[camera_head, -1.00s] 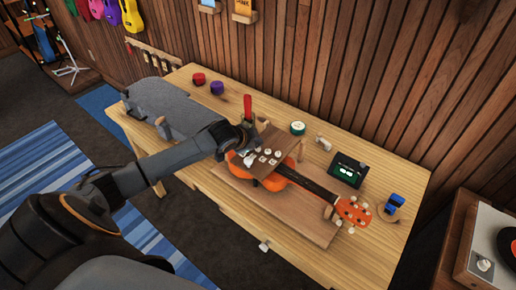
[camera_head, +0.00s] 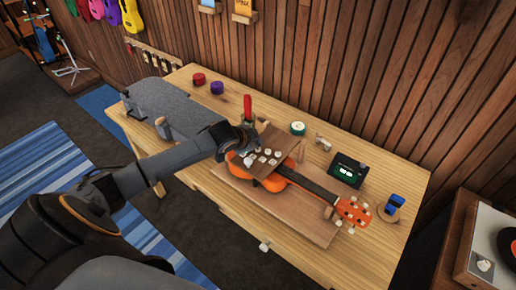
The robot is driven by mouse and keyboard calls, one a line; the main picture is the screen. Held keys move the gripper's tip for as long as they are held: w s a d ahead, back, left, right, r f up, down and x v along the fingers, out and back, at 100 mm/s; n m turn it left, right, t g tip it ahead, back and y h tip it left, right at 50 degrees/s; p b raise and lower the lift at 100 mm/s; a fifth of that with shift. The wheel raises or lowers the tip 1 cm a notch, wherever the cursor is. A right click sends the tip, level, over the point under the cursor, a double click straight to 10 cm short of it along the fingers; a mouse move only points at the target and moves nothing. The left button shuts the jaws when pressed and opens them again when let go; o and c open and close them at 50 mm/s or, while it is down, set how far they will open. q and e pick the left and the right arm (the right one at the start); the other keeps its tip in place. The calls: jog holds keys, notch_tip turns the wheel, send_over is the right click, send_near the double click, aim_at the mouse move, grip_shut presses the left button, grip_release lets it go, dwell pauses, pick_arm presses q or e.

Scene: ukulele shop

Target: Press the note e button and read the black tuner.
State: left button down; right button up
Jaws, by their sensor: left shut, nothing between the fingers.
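A brown wooden button panel (camera_head: 280,147) with several pale buttons (camera_head: 267,153) stands on the workbench, over the body of an orange ukulele (camera_head: 275,193). I cannot read the letters on the buttons. My left gripper (camera_head: 247,156) is shut and empty at the panel's left edge, by the leftmost buttons. I cannot tell whether it touches one. The black tuner (camera_head: 347,170) sits on the bench to the right of the panel, with small pale green marks lit on its screen, too small to read. My right gripper is not in view.
The ukulele lies on a wooden board (camera_head: 310,229) with its head to the right. A red-handled tool (camera_head: 247,105) stands behind my gripper. Red and purple round items (camera_head: 217,87), a green-and-white tin (camera_head: 297,128) and a blue item (camera_head: 395,203) are on the bench (camera_head: 375,255).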

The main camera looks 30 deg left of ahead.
pick_arm(q)
jog(key=shift+f, duration=0.35)
jog(key=shift+f, duration=0.6)
dwell(0.6)
jog(key=shift+r, duration=0.1)
jog(key=shift+r+p, duration=0.9)
jog(key=shift+p, duration=0.05)
notch_tip(320, 180, up, 5)
jog(key=p, duration=0.5)
jog(key=shift+r, duration=0.1)
dwell(0.6)
